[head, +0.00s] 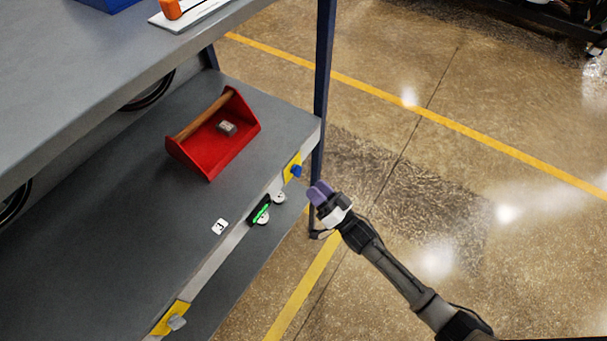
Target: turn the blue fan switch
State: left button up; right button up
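The blue fan switch (297,171) sits on a yellow plate (291,167) on the front edge of the grey shelf, near its right end. My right gripper (320,192) has purple fingertips and is just right of and below the blue switch in the head view, apart from it. Its fingers look close together, but the gap between them is too small to judge. It holds nothing that I can see. My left gripper is not in view.
A second, grey switch (176,322) sits on another yellow plate lower left. A green display (261,209) and round gauges (278,197) lie between them. A red toolbox (214,135) stands on the shelf. A dark blue post (323,80) rises at the shelf corner. Floor to the right is clear.

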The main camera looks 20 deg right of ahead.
aim_at(297, 171)
jog(key=shift+x, duration=2.95)
jog(key=shift+c, duration=0.4)
grip_shut()
